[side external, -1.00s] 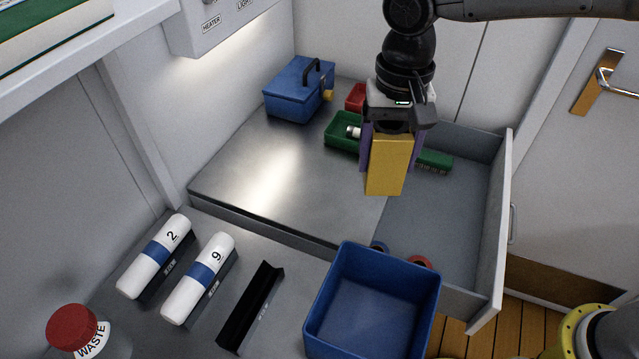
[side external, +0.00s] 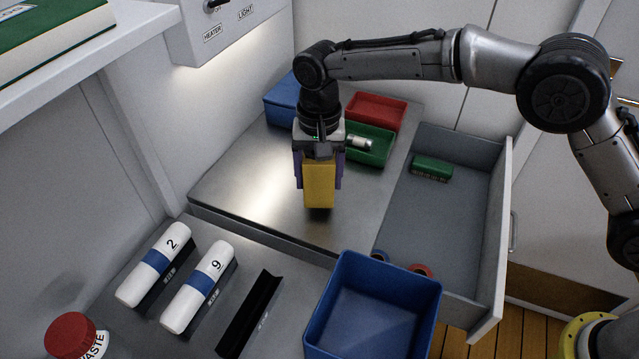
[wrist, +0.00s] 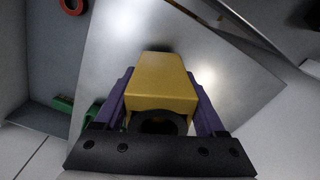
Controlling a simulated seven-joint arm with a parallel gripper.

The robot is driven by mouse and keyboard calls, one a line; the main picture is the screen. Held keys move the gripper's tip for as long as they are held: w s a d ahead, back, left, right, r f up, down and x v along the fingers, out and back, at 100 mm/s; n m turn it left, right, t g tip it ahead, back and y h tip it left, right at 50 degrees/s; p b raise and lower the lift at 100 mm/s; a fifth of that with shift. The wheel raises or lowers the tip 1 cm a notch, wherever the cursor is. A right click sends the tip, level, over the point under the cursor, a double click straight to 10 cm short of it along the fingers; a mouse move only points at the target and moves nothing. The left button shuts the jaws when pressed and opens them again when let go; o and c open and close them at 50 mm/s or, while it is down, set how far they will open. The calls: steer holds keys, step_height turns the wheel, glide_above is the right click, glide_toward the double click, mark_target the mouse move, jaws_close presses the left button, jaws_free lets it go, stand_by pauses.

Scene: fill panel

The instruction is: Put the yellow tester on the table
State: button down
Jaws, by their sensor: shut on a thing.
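The yellow tester (side external: 319,186) is a yellow block held upright between the purple fingers of my gripper (side external: 319,172). My gripper is shut on it. In the wrist view the tester (wrist: 162,82) sits between both fingers (wrist: 163,100). The metal table top (side external: 250,180) lies below it. The tester's lower end is over the table's middle; I cannot tell whether it touches the surface.
A green tray (side external: 376,157) with a white cylinder, a red tray (side external: 377,107) and a blue box (side external: 279,104) stand at the back. An open drawer (side external: 440,225) holds a green block (side external: 432,167). A blue bin (side external: 371,305) stands in front. The table around the tester is clear.

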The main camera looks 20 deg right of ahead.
steer(key=shift+f, duration=1.1)
steer(key=shift+f, duration=0.15)
jaws_free()
step_height(320, 180, up, 12)
steer(key=shift+f, duration=0.15)
steer(key=shift+r, duration=0.25)
steer(key=shift+d, duration=0.1)
